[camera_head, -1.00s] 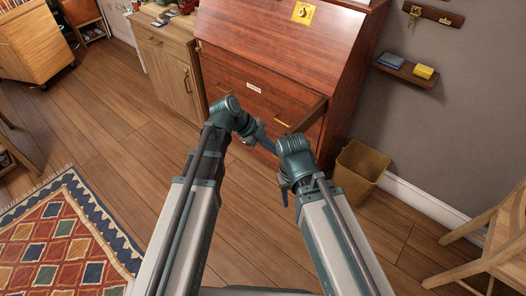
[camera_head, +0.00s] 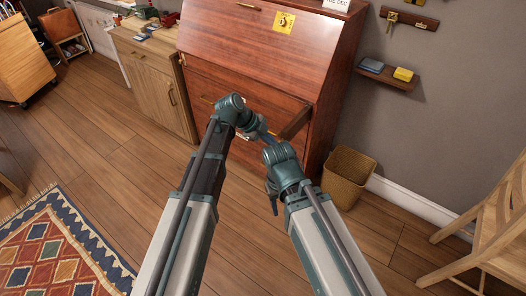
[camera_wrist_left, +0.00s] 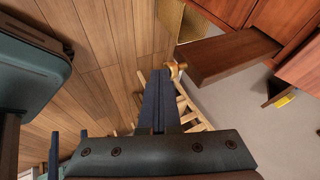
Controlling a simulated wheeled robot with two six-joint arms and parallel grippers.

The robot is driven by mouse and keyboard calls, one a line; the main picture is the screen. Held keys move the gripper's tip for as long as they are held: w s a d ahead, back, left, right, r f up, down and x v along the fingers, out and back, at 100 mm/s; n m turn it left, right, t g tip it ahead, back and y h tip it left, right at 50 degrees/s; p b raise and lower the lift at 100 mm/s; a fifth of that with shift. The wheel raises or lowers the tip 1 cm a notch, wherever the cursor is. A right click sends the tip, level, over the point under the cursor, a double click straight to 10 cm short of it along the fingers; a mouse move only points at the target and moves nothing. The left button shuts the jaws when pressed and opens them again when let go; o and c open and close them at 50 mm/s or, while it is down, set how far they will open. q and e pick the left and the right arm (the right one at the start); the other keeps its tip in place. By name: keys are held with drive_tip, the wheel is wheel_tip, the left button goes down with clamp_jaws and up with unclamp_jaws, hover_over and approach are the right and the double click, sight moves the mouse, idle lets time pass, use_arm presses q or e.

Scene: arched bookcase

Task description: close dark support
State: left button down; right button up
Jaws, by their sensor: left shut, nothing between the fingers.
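The dark support (camera_head: 296,122) is a reddish-brown wooden bar sticking out from the front of the bureau (camera_head: 262,50), at its right side below the slanted panel. In the left wrist view, the support (camera_wrist_left: 232,57) ends in a brass knob (camera_wrist_left: 176,68). My left gripper (camera_head: 264,131) is in front of the bureau near the support's outer end. In the left wrist view its blue fingers (camera_wrist_left: 157,76) are shut and empty, with tips close to the knob; contact cannot be told. My right gripper (camera_head: 273,203) hangs lower, pointing down, partly hidden by its wrist.
A wicker wastebasket (camera_head: 347,176) stands right of the bureau. A wooden chair (camera_head: 490,225) is at the right and a light cabinet (camera_head: 155,80) at the left. A patterned rug (camera_head: 50,250) lies at lower left. Bare floor surrounds my arms.

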sight(301, 112)
use_arm(q)
drive_tip(key=w+d, duration=0.3)
drive_tip(key=w, duration=0.2)
drive_tip(key=w+d, duration=0.4)
drive_tip(key=w, duration=0.1)
drive_tip(key=w+d, duration=0.4)
drive_tip(key=w, duration=0.1)
drive_tip(key=shift+w, duration=0.1)
drive_tip(key=shift+w+d, duration=0.15)
drive_tip(key=shift+w, duration=0.1)
drive_tip(key=shift+w+d, duration=0.1)
drive_tip(key=shift+r, duration=0.1)
